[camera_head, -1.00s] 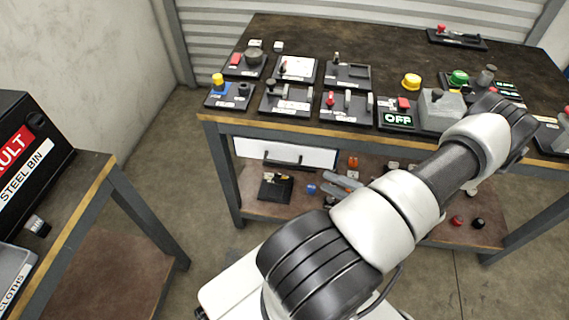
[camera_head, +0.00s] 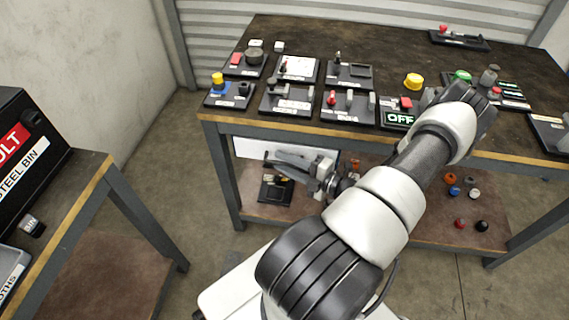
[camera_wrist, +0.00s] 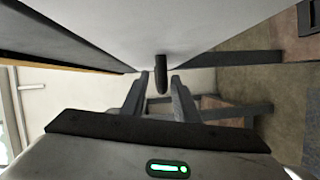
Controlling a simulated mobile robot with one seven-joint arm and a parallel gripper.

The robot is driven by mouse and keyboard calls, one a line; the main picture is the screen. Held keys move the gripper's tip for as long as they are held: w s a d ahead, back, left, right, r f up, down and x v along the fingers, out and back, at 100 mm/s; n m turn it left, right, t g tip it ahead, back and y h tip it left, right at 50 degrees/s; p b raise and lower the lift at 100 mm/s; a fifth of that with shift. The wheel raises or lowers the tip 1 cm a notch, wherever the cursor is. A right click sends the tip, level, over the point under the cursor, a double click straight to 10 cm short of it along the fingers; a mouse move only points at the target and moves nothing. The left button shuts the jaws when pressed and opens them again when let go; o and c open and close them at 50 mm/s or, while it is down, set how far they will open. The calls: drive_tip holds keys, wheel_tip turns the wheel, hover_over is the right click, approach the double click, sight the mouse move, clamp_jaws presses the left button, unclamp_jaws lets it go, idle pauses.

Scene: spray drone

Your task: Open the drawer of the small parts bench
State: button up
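The drawer (camera_head: 250,147) has a white front and hangs under the left end of the bench top. It looks shut, and my gripper covers part of it in the head view. Its dark bar handle (camera_wrist: 161,74) shows nearly end-on in the wrist view, with the pale drawer front (camera_wrist: 165,25) above it. My gripper (camera_head: 270,158) is open in front of the drawer. In the wrist view its two fingers (camera_wrist: 160,78) lie one on each side of the handle, with a gap visible on both sides. I cannot tell how deep the handle sits between them.
The bench top (camera_head: 385,65) carries several switch and button panels. The lower shelf (camera_head: 430,232) holds small coloured parts, and a black tray (camera_head: 276,188) sits below the drawer. A second table (camera_head: 92,172) with a black steel bin (camera_head: 35,150) stands at left. The floor between is clear.

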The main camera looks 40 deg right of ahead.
drive_tip(key=shift+c, duration=0.3)
clamp_jaws()
drive_tip(key=s+a+p, duration=0.3)
drive_tip(key=s+a, duration=0.9)
drive_tip(key=a, duration=0.2)
drive_tip(key=shift+s+a, duration=0.15)
drive_tip(key=shift+a, duration=0.05)
drive_tip(key=shift+o, duration=0.3)
unclamp_jaws()
